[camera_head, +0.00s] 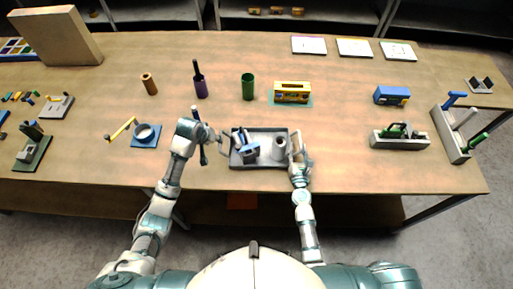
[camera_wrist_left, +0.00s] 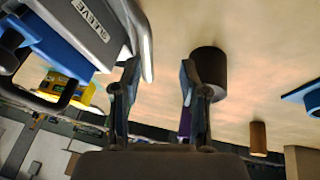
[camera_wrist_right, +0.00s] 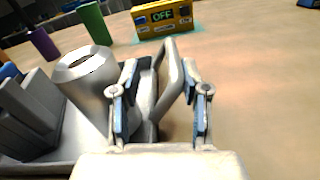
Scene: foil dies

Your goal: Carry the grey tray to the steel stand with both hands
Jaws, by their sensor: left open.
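The grey tray (camera_head: 237,160) lies on the wooden table in front of me. My right gripper (camera_head: 298,160) is at the tray's right end. In the right wrist view the tray's pale right handle (camera_wrist_right: 172,75) stands between its parted fingers, with gaps showing. My left gripper (camera_head: 206,142) is open and empty, left of the tray and apart from its left handle. I cannot pick out a steel stand.
A blue block with a ring (camera_head: 146,133) lies left of the left gripper. A purple bottle (camera_head: 200,87), a green cylinder (camera_head: 248,87) and a yellow box (camera_head: 291,92) stand behind the tray. A grey rack (camera_head: 400,141) is at right. The table between tray and rack is clear.

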